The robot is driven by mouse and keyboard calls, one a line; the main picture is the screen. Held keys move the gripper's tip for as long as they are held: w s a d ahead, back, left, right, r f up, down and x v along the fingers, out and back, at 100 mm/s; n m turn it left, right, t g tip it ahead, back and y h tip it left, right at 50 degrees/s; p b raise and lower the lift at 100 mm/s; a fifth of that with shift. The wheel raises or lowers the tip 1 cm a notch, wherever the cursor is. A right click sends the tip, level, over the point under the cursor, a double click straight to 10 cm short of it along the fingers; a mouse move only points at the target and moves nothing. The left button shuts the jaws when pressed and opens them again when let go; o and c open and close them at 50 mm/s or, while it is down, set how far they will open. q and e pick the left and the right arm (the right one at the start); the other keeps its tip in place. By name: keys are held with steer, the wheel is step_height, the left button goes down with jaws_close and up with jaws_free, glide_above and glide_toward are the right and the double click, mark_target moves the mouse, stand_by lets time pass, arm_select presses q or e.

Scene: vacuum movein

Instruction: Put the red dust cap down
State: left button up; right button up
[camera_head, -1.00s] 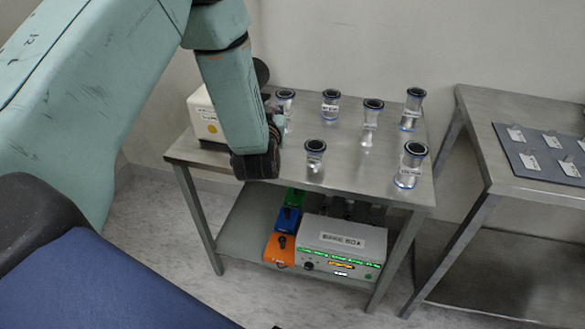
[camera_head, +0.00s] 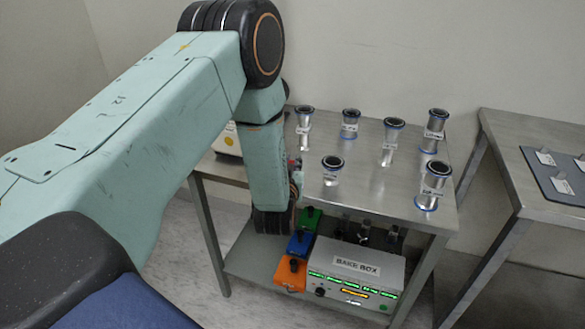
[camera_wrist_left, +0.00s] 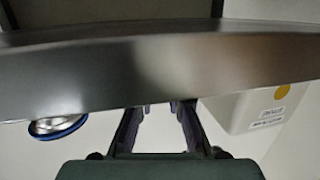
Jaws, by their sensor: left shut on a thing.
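My left gripper (camera_head: 295,174) is by the near left edge of the steel table (camera_head: 385,195) in the head view, largely hidden behind my forearm. A small reddish spot, which looks like the red dust cap (camera_head: 292,162), shows at its fingers. In the left wrist view the fingers of the gripper (camera_wrist_left: 160,108) run up behind a steel edge (camera_wrist_left: 150,70), which hides their tips and what they hold. The cap cannot be made out there. My right gripper is in neither view.
Another steel table (camera_head: 530,125) stands right.

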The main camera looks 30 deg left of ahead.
arm_select(q)
steer(key=shift+w+f, duration=0.1)
steer(key=shift+f, duration=0.15)
steer(key=shift+f, duration=0.1)
steer(key=o, duration=0.7)
steer(key=shift+o, duration=0.2)
